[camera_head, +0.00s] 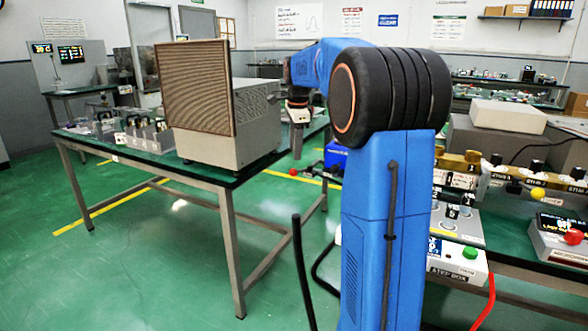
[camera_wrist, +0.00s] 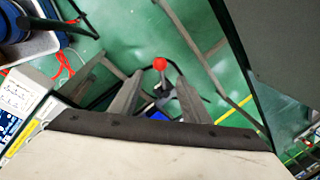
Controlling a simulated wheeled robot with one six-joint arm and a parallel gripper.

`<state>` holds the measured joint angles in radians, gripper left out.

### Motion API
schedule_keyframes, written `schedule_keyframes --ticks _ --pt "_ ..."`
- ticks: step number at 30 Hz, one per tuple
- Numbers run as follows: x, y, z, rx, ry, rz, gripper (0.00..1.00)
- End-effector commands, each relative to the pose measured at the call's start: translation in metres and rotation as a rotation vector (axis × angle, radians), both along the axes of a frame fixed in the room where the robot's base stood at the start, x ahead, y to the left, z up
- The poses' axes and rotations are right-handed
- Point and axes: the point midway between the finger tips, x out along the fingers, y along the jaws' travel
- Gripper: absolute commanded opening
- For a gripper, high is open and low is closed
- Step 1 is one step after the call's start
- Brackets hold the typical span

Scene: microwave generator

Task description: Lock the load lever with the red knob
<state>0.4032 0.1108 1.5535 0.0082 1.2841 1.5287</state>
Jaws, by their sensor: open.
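The red knob (camera_head: 293,172) sits at the end of a dark load lever (camera_head: 312,179) that sticks out left, beside the bench at the picture's middle. In the wrist view the red knob (camera_wrist: 160,63) shows in the gap at the fingertips, apart from both fingers. My gripper (camera_head: 297,148) points down just above the knob in the head view. In the wrist view my gripper (camera_wrist: 158,78) is open, with a finger on each side and nothing held. The lever's far end is partly hidden by my arm.
A large beige box with a ribbed front (camera_head: 200,95) stands on the left bench, close to my wrist. A right bench holds a box with a green button (camera_head: 470,253) and one with a red button (camera_head: 573,238). Green floor lies open between the benches.

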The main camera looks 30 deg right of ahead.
Motion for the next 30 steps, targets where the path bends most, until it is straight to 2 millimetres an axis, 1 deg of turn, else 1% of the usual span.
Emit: schedule_keyframes --ticks 1,9,15,21,28,29,30 --pt "0.001 0.000 -0.010 0.001 0.004 0.000 0.43" --pt "0.010 -0.004 -0.055 0.001 0.002 0.000 0.43" --pt "0.014 -0.005 -0.077 0.001 0.002 0.001 0.43" --pt "0.016 -0.006 -0.086 0.000 0.001 0.001 0.43" --pt "0.016 -0.006 -0.086 0.000 0.000 0.001 0.43" --pt "0.016 -0.006 -0.086 0.000 0.000 0.000 0.40" --pt "0.016 -0.006 -0.086 0.000 0.000 0.000 0.31"
